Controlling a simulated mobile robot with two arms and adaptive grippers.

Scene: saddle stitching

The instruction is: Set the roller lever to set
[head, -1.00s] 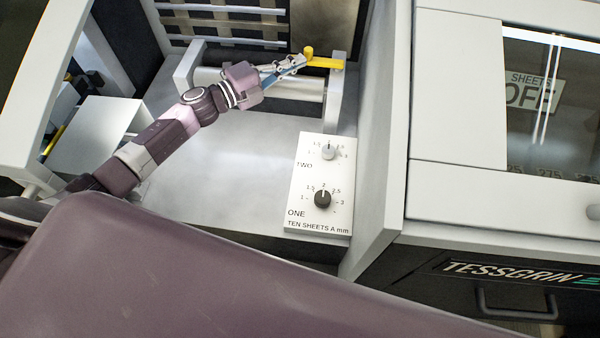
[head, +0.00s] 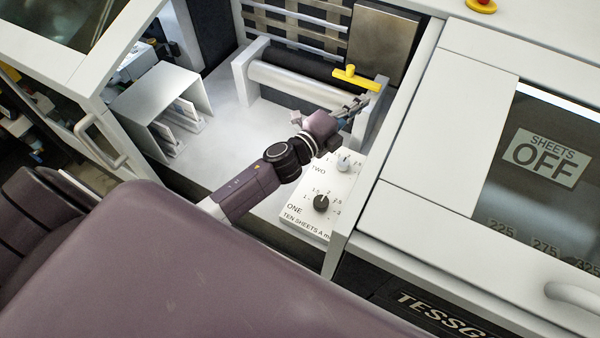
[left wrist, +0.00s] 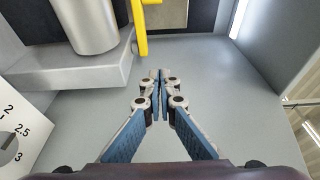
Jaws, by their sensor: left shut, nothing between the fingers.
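The yellow roller lever (head: 358,79) sits at the right end of the pale roller (head: 300,80), with a short knob at its left end. In the left wrist view the yellow lever (left wrist: 141,32) shows at the top, beside the roller (left wrist: 93,25). No set marking is legible. My right gripper is not in view.
A white dial panel (head: 302,228) with a dark knob (head: 321,203) and a light knob (head: 344,164) lies below my left gripper. A grey side wall (head: 385,140) stands close on the right. Open floor (head: 225,120) lies to the left.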

